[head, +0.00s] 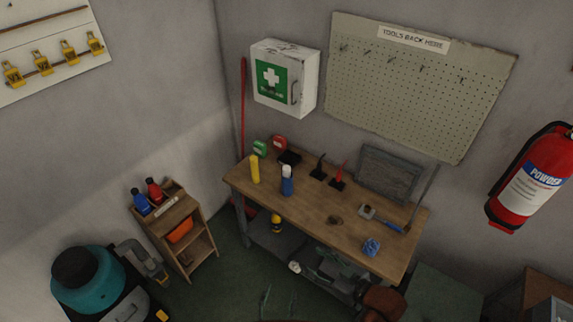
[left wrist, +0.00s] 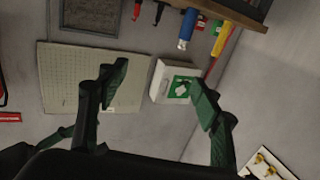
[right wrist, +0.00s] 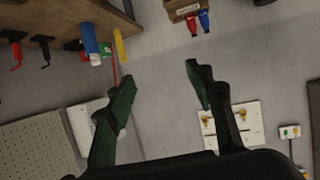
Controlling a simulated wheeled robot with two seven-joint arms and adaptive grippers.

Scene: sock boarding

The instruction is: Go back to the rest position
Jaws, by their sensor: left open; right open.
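My left gripper (left wrist: 160,74) is open in the left wrist view, its two dark green fingers wide apart with nothing between them. My right gripper (right wrist: 160,73) is open and empty in the right wrist view, its fingers also spread. Both wrist views look past the fingers at the wall, with the workbench upside down at the top. Neither gripper touches anything there. In the head view only thin, dark green finger-like parts show low in the middle, and I cannot clearly tell the arms there.
The wooden workbench (head: 310,208) carries a blue spray bottle (head: 287,185), a yellow bottle (head: 255,170) and several tools. A small shelf (head: 203,247) and a teal drum-shaped machine (head: 95,285) stand left. A fire extinguisher (head: 530,180) hangs right. Green floor shows between.

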